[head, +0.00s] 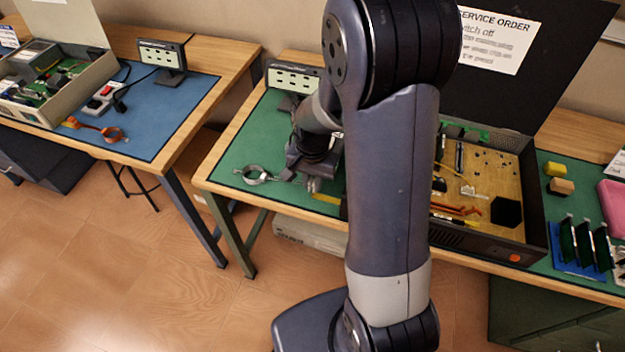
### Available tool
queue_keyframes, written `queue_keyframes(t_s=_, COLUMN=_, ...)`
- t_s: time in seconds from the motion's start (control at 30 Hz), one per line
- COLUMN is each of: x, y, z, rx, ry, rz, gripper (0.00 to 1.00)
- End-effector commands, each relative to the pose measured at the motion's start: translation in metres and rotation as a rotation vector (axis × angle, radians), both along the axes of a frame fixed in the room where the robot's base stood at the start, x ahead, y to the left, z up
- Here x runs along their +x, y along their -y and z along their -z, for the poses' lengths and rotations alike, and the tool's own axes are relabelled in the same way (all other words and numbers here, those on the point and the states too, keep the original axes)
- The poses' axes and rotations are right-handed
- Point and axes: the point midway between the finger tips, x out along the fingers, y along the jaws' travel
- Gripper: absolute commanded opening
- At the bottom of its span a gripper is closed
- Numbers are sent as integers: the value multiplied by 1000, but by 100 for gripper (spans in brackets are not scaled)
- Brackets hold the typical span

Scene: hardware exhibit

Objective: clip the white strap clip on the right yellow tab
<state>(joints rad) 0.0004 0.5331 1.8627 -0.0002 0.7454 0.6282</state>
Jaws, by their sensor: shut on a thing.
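My gripper (312,184) points down low over the green mat (240,140) on the middle bench, left of my large arm link. It is shut on a small pale piece at its fingertips, which looks like the white strap clip; the fingers hide most of it. The grey strap loop (257,175) lies on the mat just left of my gripper, its end running toward the fingers. A yellow tab (327,198) shows at the mat's front edge, just right of and below the fingertips. My arm hides the mat to its right, so another tab there cannot be seen.
A small display (294,78) stands behind my gripper. An open dark case (525,190) with cables and boards is right of my arm. Green cards (585,243) stand at the far right. A left bench (205,85) holds another strap (97,130). The mat's left part is mostly clear.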

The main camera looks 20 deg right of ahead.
Motion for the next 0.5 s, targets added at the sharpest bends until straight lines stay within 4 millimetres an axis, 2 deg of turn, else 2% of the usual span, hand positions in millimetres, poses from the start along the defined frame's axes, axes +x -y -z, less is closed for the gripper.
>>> queue_keyframes(t_s=0.5, x=0, y=0, z=9, rx=0, ry=0, rz=0, gripper=3)
